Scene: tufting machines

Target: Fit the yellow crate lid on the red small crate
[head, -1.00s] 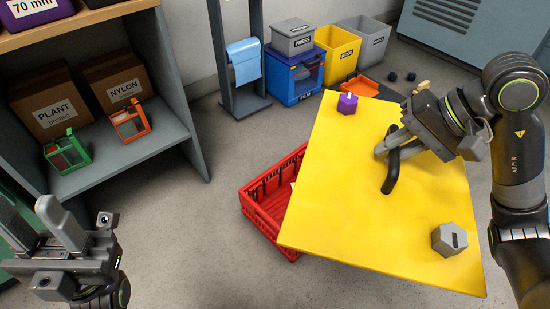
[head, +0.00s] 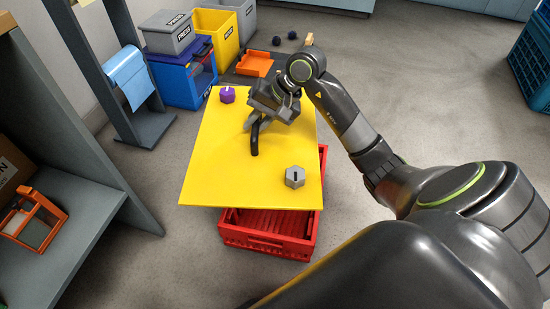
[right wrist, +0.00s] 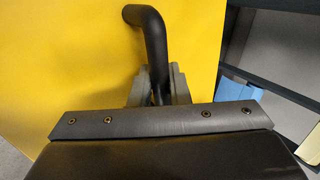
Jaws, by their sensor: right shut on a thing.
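The yellow crate lid (head: 222,150) is a flat sheet with a black bent handle (head: 255,140). My right gripper (head: 254,120) is shut on the handle. In the right wrist view the fingers (right wrist: 158,85) close around the black handle (right wrist: 148,35) against the yellow lid (right wrist: 70,60). The red small crate (head: 265,240) stands on the floor under the lid. Its front wall and part of its right side show; the lid hides the rest. The lid is held over the crate, offset to the left and back. My left gripper is out of view.
A purple knob (head: 227,95) and a grey hexagonal block (head: 295,177) sit on the lid. A grey shelf (head: 75,215) stands at left. Blue (head: 180,72) and yellow (head: 222,42) bins and an orange tray (head: 255,64) are behind. Floor at right is partly clear.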

